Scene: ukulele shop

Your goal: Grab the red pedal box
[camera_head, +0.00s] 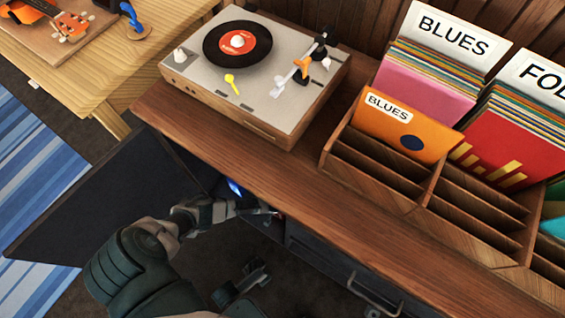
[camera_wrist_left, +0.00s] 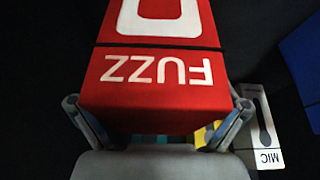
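The red pedal box (camera_wrist_left: 158,75), marked FUZZ, fills the middle of the left wrist view. Its lettering is upside down there. My left gripper (camera_wrist_left: 158,112) is open, with one finger beside each side of the box's near end. I cannot tell whether the fingers touch it. In the head view my left arm reaches into the open cabinet under the counter, and its gripper (camera_head: 264,212) is mostly hidden by the counter edge. The box itself cannot be made out there. A dark gripper (camera_head: 247,283), apparently my right one, is low in the head view; its fingers are unclear.
In the left wrist view a white MIC box (camera_wrist_left: 262,130) lies close right of the gripper, and a blue box (camera_wrist_left: 303,65) is farther right. The open cabinet door (camera_head: 105,205), counter edge and drawer handle (camera_head: 372,297) bound the space. A turntable (camera_head: 255,75) and record rack (camera_head: 375,165) stand above.

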